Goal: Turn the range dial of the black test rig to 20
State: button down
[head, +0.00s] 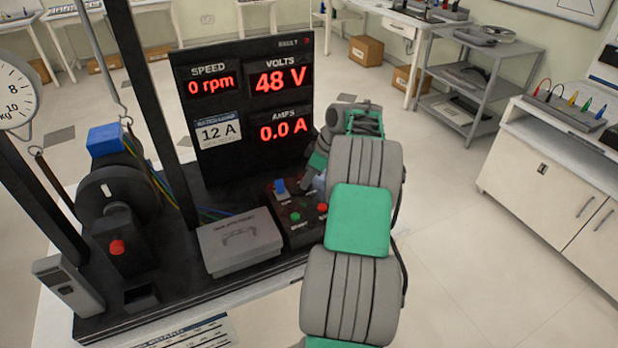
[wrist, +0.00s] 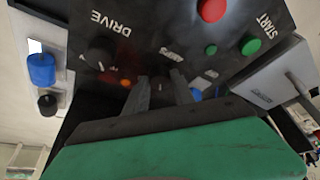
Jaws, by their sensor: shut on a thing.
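The black test rig (head: 255,50) stands on a bench and shows 0 rpm, 48 V, 0.0 A and a 12 A plate. Its control panel (wrist: 150,25) fills the upper wrist view. My gripper (wrist: 163,92) points down at the panel, with both fingers close about a dark thing, apparently the range dial. The dial's pointer and scale are hidden or too small to read. A black knob (wrist: 100,54) sits beside the DRIVE label. In the head view, my arm covers the panel's right part and most of the gripper.
A red button (wrist: 211,10) and a green START button (wrist: 251,45) sit near my fingers. A blue switch (head: 280,186) is left of my gripper. A grey lidded box (head: 240,243) stands left of the panel.

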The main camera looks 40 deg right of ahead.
jog(key=shift+m+b, duration=0.3)
jog(key=shift+b, duration=0.05)
jog(key=shift+f+m+t+h+b, duration=0.1)
jog(key=shift+m+t+h+b, duration=0.25)
jog(key=shift+m+b, duration=0.55)
jog(key=m+b, duration=0.1)
jog(key=m+h+b, duration=0.1)
jog(key=m, duration=0.1)
jog(key=shift+a+h, duration=0.2)
jog(key=shift+h, duration=0.05)
jog(key=m+h+b, duration=0.1)
jog(key=m, duration=0.2)
jog(key=m+h+b, duration=0.1)
jog(key=m, duration=0.2)
jog(key=shift+a+m, duration=0.1)
jog(key=shift+m, duration=0.2)
jog(key=shift+h, duration=0.3)
jog(key=shift+r, duration=0.2)
jog(key=c, duration=1.1)
grip_release()
